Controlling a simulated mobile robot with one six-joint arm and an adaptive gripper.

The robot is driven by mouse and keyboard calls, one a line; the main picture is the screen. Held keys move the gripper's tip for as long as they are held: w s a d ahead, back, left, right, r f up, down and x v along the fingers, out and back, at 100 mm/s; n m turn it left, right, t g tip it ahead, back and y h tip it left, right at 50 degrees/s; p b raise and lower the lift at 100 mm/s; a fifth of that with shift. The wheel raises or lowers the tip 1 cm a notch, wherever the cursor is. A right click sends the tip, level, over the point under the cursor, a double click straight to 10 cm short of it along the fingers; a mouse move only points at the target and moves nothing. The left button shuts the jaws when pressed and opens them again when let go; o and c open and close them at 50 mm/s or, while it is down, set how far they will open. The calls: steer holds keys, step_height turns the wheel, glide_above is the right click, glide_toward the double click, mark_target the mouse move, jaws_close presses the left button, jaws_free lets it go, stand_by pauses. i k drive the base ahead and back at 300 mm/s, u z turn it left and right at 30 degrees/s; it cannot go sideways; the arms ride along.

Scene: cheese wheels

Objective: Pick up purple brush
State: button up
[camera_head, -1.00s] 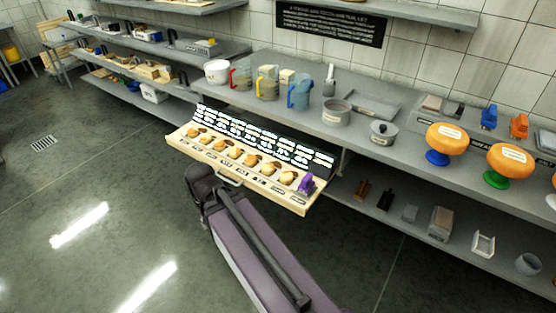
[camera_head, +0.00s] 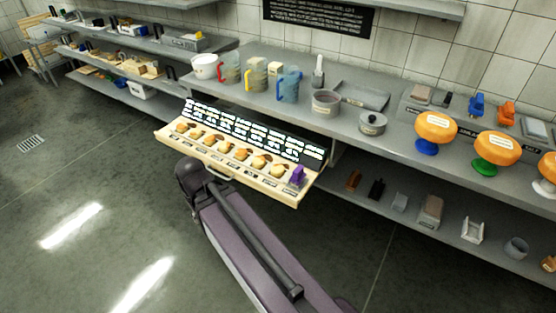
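A small purple object, which looks like the purple brush (camera_head: 298,176), stands at the right end of an open wooden drawer (camera_head: 285,200). It is beside the last of a row of small yellow-brown pieces in the drawer. My arm reaches up from the bottom of the view to the drawer's front left. My gripper is not visible; the arm's far end hides whatever is beyond it.
A grey counter (camera_head: 420,160) runs behind the drawer with jugs (camera_head: 288,85), a pot (camera_head: 326,102) and orange cheese wheels (camera_head: 436,127) on stands. A lower shelf (camera_head: 400,222) holds several small items. The floor at left is clear.

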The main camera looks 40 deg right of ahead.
mark_target(298, 176)
steer(key=z, duration=0.3)
steer(key=k, duration=0.3)
steer(key=z, duration=0.8)
